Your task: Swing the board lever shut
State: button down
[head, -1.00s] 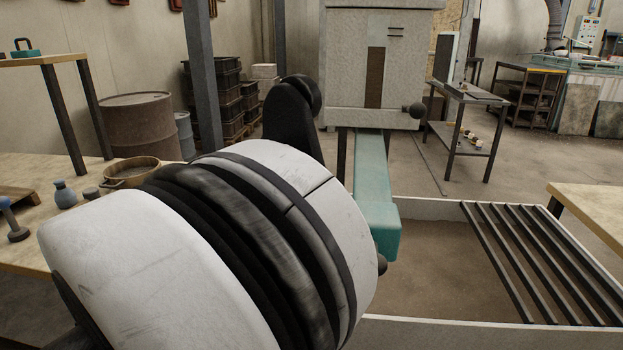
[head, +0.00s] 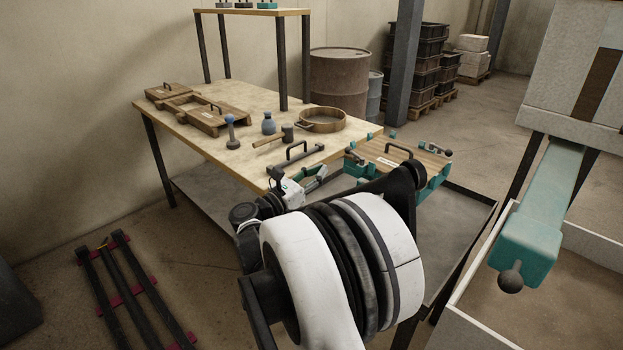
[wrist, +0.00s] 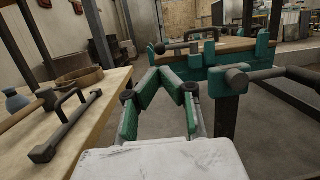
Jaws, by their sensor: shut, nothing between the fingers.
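The teal fixture (head: 437,183) with a flat wooden board (head: 405,158) in it stands at the right end of the workbench. A dark-handled lever (head: 436,150) sits at its far right corner. In the wrist view, the fixture is ahead, with one dark bar and knob (wrist: 190,44) at its left and a larger dark bar (wrist: 270,73) reaching right from a teal block. I cannot tell which of these is the board lever. My gripper (wrist: 160,76) is shut and empty, short of the fixture and apart from it. My arm hides part of the fixture's near side in the head view.
The workbench (head: 225,155) holds a dark bar handle (head: 297,158), a mallet (head: 275,138), a round sieve (head: 322,120), a blue bottle (head: 268,124) and wooden boxes (head: 215,118). A teal beam with a knob (head: 530,235) juts out at right.

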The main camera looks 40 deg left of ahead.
jog(key=b+x, duration=0.1)
jog(key=x, duration=0.7)
jog(key=shift+w, duration=0.25)
jog(key=shift+w+a, duration=0.1)
jog(key=shift+w, duration=0.3)
jog(key=m+g+h+b, duration=0.1)
jog(key=g+h, duration=0.1)
jog(key=g, duration=0.3)
send_near(346, 151)
jog(key=b+x, duration=0.3)
jog(key=x, duration=0.5)
jog(key=shift+w, duration=0.2)
dwell(0.7)
